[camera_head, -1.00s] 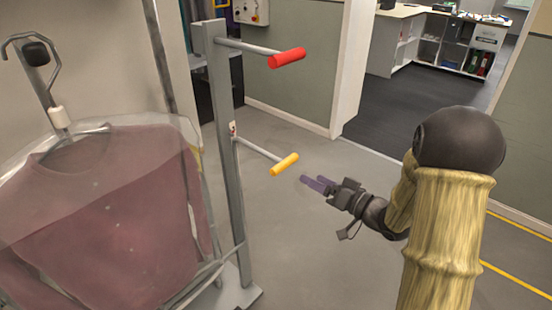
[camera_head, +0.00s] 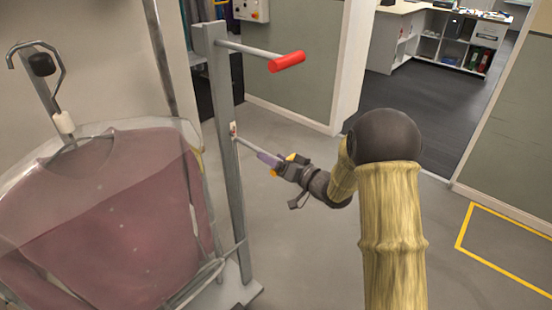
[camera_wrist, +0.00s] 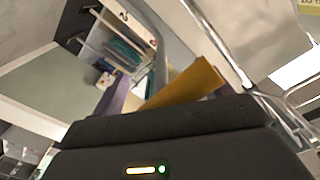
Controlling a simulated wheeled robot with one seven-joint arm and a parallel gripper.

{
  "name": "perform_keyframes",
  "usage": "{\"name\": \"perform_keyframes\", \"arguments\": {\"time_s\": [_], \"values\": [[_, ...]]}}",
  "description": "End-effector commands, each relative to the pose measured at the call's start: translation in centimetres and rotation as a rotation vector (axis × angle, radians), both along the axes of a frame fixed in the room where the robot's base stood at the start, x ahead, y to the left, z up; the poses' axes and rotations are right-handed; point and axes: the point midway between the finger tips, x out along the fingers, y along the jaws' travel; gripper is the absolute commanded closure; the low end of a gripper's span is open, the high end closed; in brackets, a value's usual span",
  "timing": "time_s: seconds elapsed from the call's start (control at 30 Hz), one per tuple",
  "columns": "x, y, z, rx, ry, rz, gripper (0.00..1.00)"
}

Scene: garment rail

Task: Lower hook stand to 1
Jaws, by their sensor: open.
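The stand's grey upright post (camera_head: 225,150) carries a red-handled bar (camera_head: 287,61) above and a lower bar with a yellow handle (camera_head: 291,158). My gripper (camera_head: 268,159) is at the yellow handle, with its purple fingers reaching along it toward the post and partly hiding it. In the wrist view the yellow handle (camera_wrist: 185,84) lies between the purple fingers (camera_wrist: 113,96), which are open. I cannot tell whether they touch it. A small label sits on the post by the lower bar.
A wall control box (camera_head: 251,10) is behind the post. A white counter with shelves (camera_head: 440,40) stands in the far room. The grey floor right of the post is clear, with a yellow floor line (camera_head: 500,276) at the right.

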Motion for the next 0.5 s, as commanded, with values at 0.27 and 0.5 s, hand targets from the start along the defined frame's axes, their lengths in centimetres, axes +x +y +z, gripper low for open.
{"name": "perform_keyframes", "arguments": {"time_s": [0.27,0.5], "values": [[0.00,-0.01,-0.01,0.000,0.000,0.000,0.36],[0.00,-0.05,-0.02,-0.002,-0.002,-0.001,0.76]]}}
